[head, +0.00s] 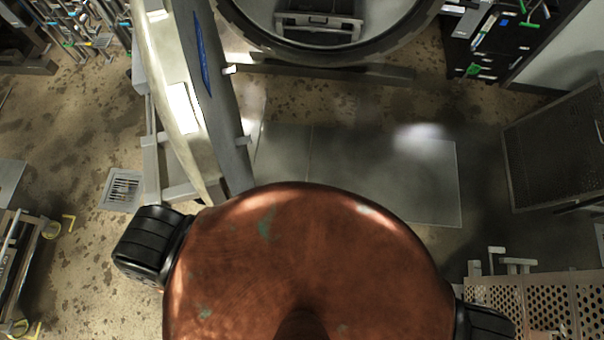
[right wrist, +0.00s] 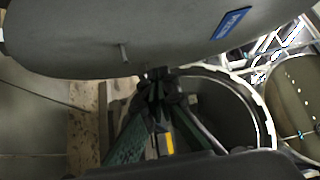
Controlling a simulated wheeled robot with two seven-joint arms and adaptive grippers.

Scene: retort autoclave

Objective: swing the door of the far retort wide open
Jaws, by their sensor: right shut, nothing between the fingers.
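The retort's round mouth (head: 412,33) is at the top of the head view, with a dark ring around it. A thick grey door (head: 226,120) with a blue label stands swung out to the left of the mouth, seen nearly edge-on. In the right wrist view the grey door (right wrist: 165,35) fills the top, blue label at its upper right. My right gripper (right wrist: 155,78) is shut and empty, its tips by the door's lower edge; whether they touch is unclear. A ring-shaped opening (right wrist: 268,118) shows beyond it. My left gripper is not in view.
A perforated metal crate (head: 540,295) stands at lower right and a dark mesh-topped panel (head: 555,150) at right. A grey floor plate (head: 385,180) lies clear before the mouth. A floor drain (head: 122,188) is left of the door. A tool board (head: 500,35) stands at upper right.

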